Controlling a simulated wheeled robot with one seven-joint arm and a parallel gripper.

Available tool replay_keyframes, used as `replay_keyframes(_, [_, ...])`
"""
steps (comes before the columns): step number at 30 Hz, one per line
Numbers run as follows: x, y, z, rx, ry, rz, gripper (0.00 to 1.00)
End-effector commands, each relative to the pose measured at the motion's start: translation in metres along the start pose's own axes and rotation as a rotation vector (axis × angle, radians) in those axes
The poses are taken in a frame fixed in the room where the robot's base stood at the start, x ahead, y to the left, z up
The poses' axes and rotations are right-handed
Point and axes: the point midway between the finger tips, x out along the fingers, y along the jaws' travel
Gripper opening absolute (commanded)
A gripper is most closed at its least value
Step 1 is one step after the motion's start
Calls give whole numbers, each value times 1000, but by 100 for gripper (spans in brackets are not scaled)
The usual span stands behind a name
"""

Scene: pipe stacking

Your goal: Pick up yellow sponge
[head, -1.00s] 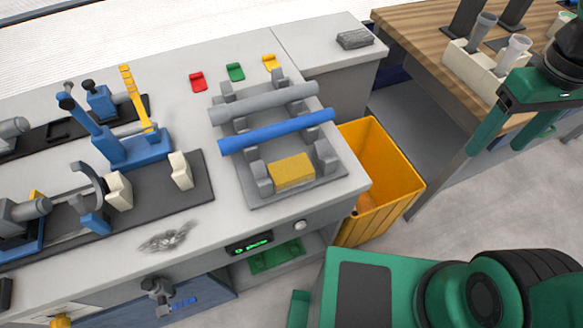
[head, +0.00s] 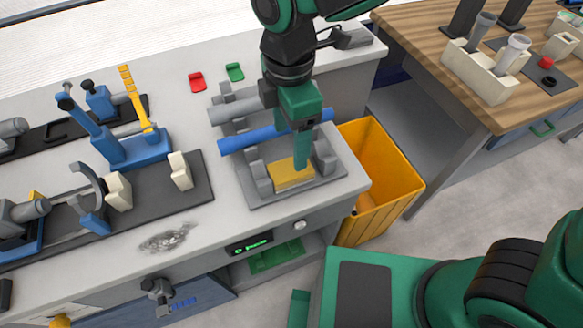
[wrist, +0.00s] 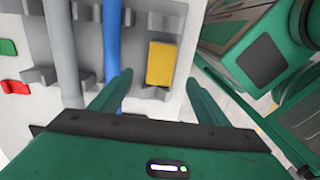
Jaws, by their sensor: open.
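The yellow sponge (head: 291,174) lies on the grey rack (head: 252,200) between its front supports, in front of the blue pipe (head: 250,138). My gripper (head: 301,162) is over the rack, and its fingers overlap the sponge and part of the blue pipe in the head view. The blue pipe (wrist: 112,45) runs beside the left finger there. Whether a finger touches anything, I cannot tell.
A grey pipe (head: 238,109) lies behind the blue one. An orange bin (head: 385,180) stands right of the workbench. A blue clamp fixture (head: 125,140) is to the left. Red (head: 197,83) and green (head: 235,72) pieces lie at the back.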

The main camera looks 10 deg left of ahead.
Motion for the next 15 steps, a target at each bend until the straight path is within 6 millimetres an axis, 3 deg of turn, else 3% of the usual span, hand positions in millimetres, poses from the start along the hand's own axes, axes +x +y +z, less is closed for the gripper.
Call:
replay_keyframes(9, [44,-1,0,0,-2,-3,69])
replay_keyframes(15, [56,-1,0,0,-1,-2,69])
